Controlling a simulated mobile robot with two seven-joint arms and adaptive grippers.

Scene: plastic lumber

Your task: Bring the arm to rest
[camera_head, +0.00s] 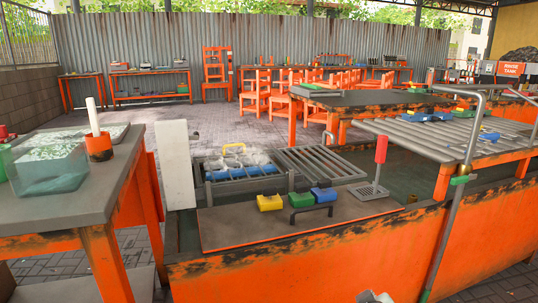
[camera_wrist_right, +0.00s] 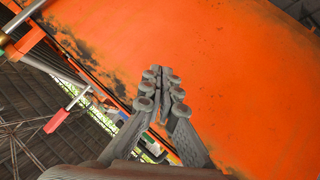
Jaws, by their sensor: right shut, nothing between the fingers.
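My right gripper (camera_wrist_right: 157,78) shows in the middle of the right wrist view. Its two dark grey ribbed fingers are together at the tips, with nothing between them. Behind it is the worn orange side panel (camera_wrist_right: 220,70) of a bench. I cannot tell whether the fingers touch the panel; they appear apart from it. The same orange panel (camera_head: 300,262) runs across the front of the head view. My left gripper is not in view.
On the bench, a grey board (camera_head: 240,227) carries yellow (camera_head: 269,202), green (camera_head: 301,200) and blue (camera_head: 323,194) blocks. A red-handled tool (camera_head: 380,150) stands to their right. A table (camera_head: 60,205) at the left holds a clear water tank (camera_head: 48,165).

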